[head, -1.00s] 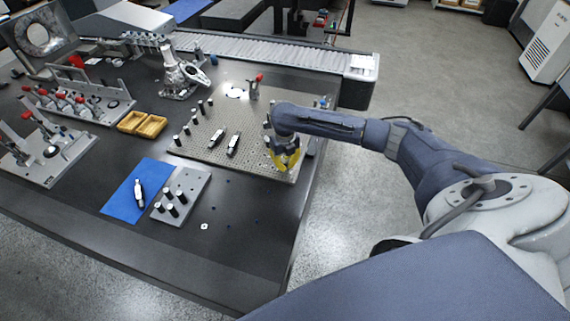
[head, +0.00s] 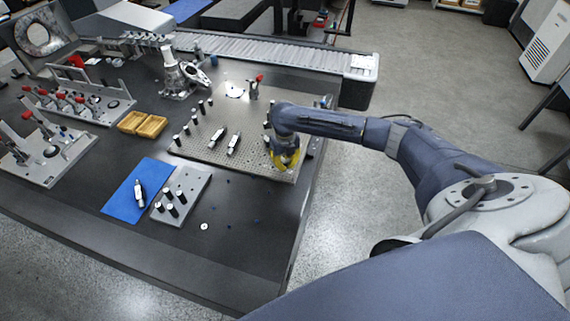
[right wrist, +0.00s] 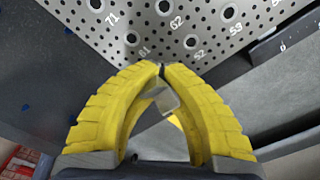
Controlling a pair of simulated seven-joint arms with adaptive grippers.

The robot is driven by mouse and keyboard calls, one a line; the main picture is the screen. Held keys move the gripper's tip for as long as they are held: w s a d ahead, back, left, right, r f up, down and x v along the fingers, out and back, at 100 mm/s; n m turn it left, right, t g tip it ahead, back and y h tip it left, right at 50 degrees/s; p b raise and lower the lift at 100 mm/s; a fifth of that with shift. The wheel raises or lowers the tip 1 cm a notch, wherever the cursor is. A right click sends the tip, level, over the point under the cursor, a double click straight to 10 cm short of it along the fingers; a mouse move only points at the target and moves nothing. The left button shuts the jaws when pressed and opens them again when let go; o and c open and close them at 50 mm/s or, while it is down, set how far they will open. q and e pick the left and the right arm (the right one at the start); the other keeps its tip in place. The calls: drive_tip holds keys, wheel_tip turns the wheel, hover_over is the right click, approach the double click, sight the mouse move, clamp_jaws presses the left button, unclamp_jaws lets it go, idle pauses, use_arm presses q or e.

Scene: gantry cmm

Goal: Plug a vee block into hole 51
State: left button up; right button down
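My right gripper (head: 287,168) is at the near right corner of the perforated plate (head: 255,165), pointing down. In the right wrist view its yellow fingers (right wrist: 161,70) arch together, their tips almost meeting. A small light-grey piece between them, apparently the vee block (right wrist: 164,99), is mostly hidden by the fingers. The tips point at the plate's edge near the printed numbers 61 and 52. Hole 51 is not readable, and the fingertips cover that area. I cannot tell whether the piece is in a hole. My left gripper is not in view.
Several black-topped pegs stand on the perforated plate, with two black-and-white pieces (head: 233,145) among them. A smaller grey pegged plate (head: 193,187), a blue mat (head: 124,199) and yellow bins (head: 151,126) lie left. The table's right edge is close to the gripper.

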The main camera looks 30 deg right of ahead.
sight(285, 162)
drive_tip(key=shift+f, duration=0.9)
idle(0.3)
drive_tip(key=c, duration=1.5)
unclamp_jaws()
drive_tip(key=shift+a+r, duration=0.1)
drive_tip(key=shift+r, duration=5.95)
